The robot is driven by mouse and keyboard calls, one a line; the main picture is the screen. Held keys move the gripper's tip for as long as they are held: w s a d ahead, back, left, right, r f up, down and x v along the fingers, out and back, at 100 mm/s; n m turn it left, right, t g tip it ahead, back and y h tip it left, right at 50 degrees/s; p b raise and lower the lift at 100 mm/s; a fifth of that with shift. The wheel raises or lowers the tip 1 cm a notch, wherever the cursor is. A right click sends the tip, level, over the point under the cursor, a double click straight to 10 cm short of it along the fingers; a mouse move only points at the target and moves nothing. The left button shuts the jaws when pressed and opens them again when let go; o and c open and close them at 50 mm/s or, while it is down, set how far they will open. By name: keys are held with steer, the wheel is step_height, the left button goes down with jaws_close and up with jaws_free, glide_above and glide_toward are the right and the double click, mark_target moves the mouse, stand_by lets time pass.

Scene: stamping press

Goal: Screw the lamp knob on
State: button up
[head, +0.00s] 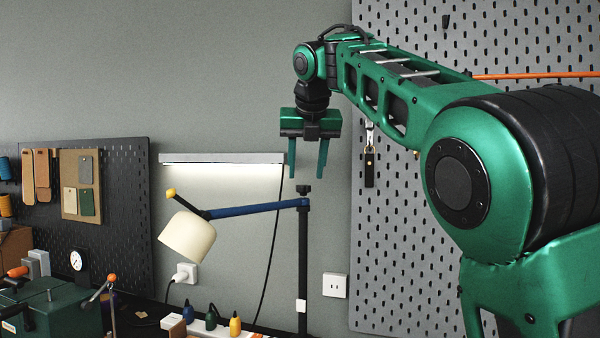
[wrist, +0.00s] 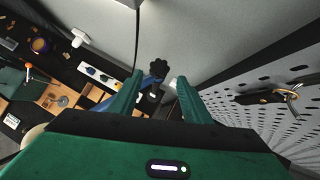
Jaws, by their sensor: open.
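The black lamp knob (head: 303,188) is at the top of the dark lamp post (head: 303,250), where the blue lamp arm (head: 255,209) meets it. It also shows as a dark lobed knob in the wrist view (wrist: 159,67), between and beyond the fingers. My gripper (head: 306,172) points down with its fingers apart and empty, just above the knob in the head view. In the wrist view my gripper's fingertips (wrist: 160,79) lie on either side of the knob's line. How far the knob is screwed in cannot be told.
The cream lampshade (head: 187,237) hangs at the left end of the arm. A grey pegboard (head: 400,270) stands close on the right, with a hanging key tag (head: 369,167). A lit shelf lamp (head: 222,158) is on the wall. Tools and a green machine (head: 55,315) are lower left.

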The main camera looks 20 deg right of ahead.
mark_target(304, 186)
steer(key=x, duration=0.4)
steer(key=shift+w+f, duration=0.15)
steer(key=shift+w, duration=0.2)
steer(key=shift+w+f, duration=0.1)
steer(key=c, duration=0.8)
steer(key=o, duration=0.9)
steer(key=shift+c, duration=0.2)
